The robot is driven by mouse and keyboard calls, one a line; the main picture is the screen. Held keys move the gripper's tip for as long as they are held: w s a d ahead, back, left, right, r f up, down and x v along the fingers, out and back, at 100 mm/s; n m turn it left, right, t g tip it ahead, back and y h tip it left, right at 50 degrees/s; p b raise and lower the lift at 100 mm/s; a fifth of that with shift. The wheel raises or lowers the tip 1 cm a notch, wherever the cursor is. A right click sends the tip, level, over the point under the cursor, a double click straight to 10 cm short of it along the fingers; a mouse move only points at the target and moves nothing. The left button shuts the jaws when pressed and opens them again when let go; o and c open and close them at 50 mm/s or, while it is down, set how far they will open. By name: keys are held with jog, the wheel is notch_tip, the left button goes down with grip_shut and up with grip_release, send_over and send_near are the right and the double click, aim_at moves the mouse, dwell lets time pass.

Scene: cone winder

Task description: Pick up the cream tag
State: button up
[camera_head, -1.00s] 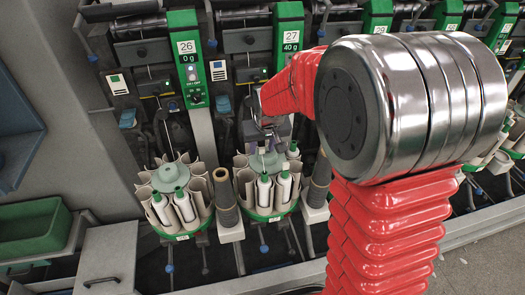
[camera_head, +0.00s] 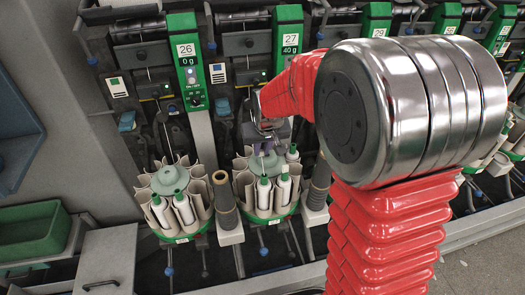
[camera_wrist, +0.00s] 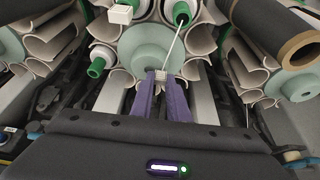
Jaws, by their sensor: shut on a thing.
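The cream tag (camera_wrist: 160,75) is a small pale piece in the wrist view, between the purple fingertips of my gripper (camera_wrist: 161,82). The gripper is shut on it, in front of the pale green round hub (camera_wrist: 158,50). A thin pale line runs from the tag up to a green-capped bobbin (camera_wrist: 182,17). In the head view my gripper (camera_head: 264,146) is over the carousel below the number 27 unit, and the tag cannot be made out there. The fingers hide part of the tag.
White bobbins and curved cream holders ring the hub closely. A small white block (camera_wrist: 120,14) sits at the upper left in the wrist view. A dark cone (camera_head: 225,197) stands between this carousel and the left carousel (camera_head: 172,180). A green bin (camera_head: 35,228) is at far left.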

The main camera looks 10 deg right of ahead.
notch_tip(320, 180, up, 10)
dwell(0.5)
jog(key=shift+r, duration=0.1)
dwell(0.4)
jog(key=shift+r, duration=1.35)
